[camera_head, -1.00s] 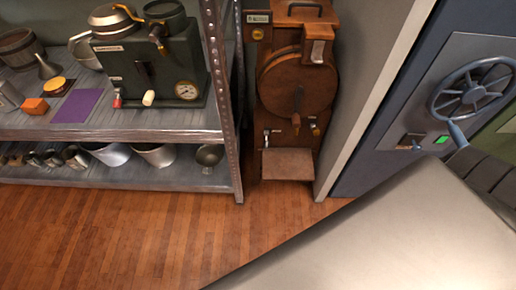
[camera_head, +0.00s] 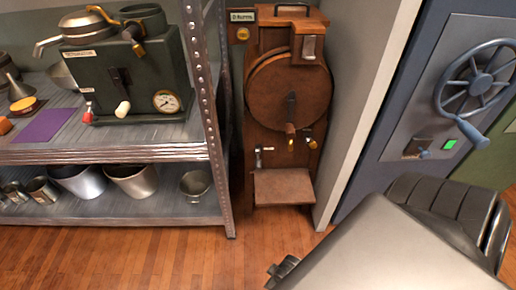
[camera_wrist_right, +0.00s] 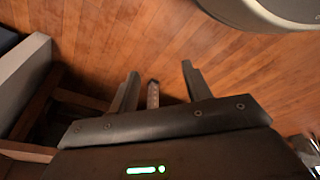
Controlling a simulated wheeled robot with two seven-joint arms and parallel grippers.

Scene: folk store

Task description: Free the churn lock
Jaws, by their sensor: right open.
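The wooden churn (camera_head: 289,93) stands at the centre of the head view, a round brown drum in an upright wooden frame. A crank with a wooden grip (camera_head: 291,128) hangs down its front. A small brass knob (camera_head: 312,144) and a metal tap-like lever (camera_head: 259,154) sit low on the frame; another brass knob (camera_head: 242,34) is at its upper left. I cannot tell which is the lock. My right gripper (camera_wrist_right: 160,85) is open and empty in the wrist view, above the wooden floor. In the head view my right arm hides most of it. My left gripper is not in view.
A metal shelf (camera_head: 110,152) with a dark green machine (camera_head: 125,75) and several pots stands left of the churn. A wooden ledge (camera_head: 283,187) juts out below the drum. A blue door with a handwheel (camera_head: 480,78) is at right. Floor in front is clear.

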